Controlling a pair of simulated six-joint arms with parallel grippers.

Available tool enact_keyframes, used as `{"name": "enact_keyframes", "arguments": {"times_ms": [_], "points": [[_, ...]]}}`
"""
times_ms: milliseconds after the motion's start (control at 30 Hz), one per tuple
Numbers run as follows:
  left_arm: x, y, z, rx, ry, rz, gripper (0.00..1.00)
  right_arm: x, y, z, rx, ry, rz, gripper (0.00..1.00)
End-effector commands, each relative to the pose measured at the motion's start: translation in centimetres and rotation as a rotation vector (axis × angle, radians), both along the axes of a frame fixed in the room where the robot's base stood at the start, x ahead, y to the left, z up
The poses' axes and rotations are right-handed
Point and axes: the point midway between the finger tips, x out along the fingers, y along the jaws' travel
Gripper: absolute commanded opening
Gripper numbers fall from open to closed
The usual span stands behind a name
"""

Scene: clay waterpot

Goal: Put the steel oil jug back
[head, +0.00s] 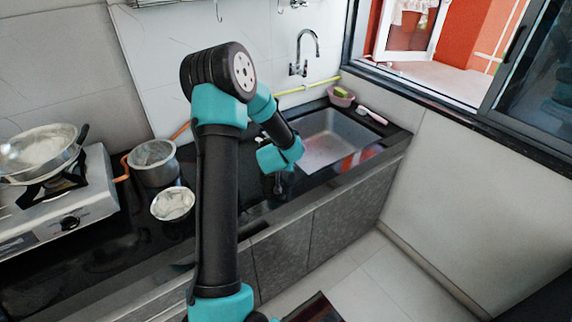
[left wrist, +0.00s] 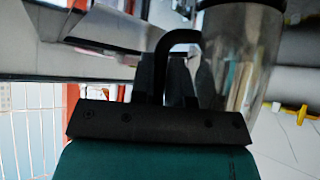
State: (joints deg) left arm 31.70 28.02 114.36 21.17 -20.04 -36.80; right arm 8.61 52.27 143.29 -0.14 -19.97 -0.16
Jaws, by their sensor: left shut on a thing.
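The steel oil jug (left wrist: 240,55) fills the upper right of the left wrist view, with a shiny cylindrical body and a black curved handle (left wrist: 178,37). My left gripper (left wrist: 176,78) is shut on the handle, beside the body. In the head view my left gripper (head: 279,184) points down over the counter by the sink's near left edge. I cannot make out the jug there; my arm hides that spot. My right gripper is in neither view.
The steel sink (head: 325,145) lies right of my gripper, under a tap (head: 306,50). A steel pot (head: 153,163) and a small bowl (head: 172,204) stand on the black counter (head: 125,242) to the left, beside the gas stove (head: 65,205). A pink basket (head: 341,97) sits at the back right.

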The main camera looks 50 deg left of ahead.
Motion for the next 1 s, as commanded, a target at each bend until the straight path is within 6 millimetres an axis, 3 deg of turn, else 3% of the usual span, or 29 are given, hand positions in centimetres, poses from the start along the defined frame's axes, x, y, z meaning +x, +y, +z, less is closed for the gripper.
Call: {"name": "enact_keyframes", "arguments": {"times_ms": [400, 433, 667, 1000], "points": [[0.02, 0.04, -0.33, 0.002, -0.001, -0.001, 0.00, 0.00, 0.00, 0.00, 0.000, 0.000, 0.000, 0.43], [0.00, 0.01, -0.39, 0.000, 0.000, 0.000, 0.17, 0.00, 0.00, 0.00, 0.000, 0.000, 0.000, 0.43], [-0.01, 0.02, -0.35, 0.000, -0.001, 0.000, 0.39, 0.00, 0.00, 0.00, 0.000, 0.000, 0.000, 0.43], [0.01, 0.04, -0.08, 0.002, -0.001, 0.001, 0.41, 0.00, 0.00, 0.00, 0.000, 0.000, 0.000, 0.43]]}}
